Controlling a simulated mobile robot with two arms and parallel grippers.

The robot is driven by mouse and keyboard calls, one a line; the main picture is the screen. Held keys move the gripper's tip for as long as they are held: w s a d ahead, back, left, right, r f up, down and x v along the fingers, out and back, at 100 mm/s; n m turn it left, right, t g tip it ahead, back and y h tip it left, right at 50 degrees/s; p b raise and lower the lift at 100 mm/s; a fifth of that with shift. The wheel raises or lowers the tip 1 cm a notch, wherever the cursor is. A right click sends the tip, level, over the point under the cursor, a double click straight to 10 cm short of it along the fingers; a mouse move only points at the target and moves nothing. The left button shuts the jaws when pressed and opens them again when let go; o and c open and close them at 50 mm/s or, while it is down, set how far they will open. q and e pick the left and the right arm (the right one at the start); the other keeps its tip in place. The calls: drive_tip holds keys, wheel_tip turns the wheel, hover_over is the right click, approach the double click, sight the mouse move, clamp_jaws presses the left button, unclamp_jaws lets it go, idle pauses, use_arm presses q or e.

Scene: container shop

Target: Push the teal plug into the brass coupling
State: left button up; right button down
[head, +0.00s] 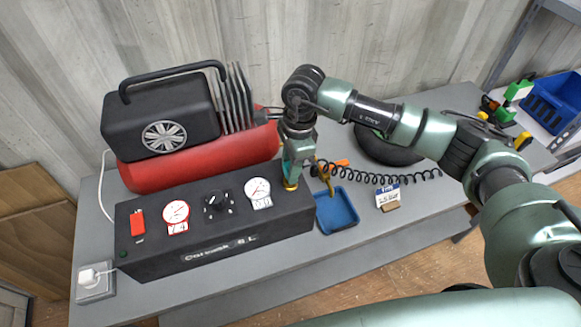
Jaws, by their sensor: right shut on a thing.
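My right gripper (295,168) comes down over the right end of the black compressor panel and is shut on the teal plug (289,170), which is mostly hidden by the fingers. A brass-coloured piece, apparently the brass coupling (290,186), shows just below the plug at the panel's right end. I cannot tell whether plug and coupling are touching or how deep the plug sits. A black coiled hose (385,179) runs right from beside the gripper. My left gripper is not in view.
The black panel (150,258) carries dials, a knob and a red switch. Behind it lies a red tank (150,178) with a black motor housing (160,120). A blue tray (352,210) and a small card (387,195) lie right of the panel. The front-right bench (410,225) is clear.

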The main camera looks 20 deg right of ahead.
idle(0.9)
drive_tip(key=shift+b, duration=0.5)
drive_tip(key=shift+f+b, duration=0.65)
drive_tip(key=c, duration=1)
unclamp_jaws()
drive_tip(key=shift+o, duration=0.2)
drive_tip(key=shift+r, duration=0.1)
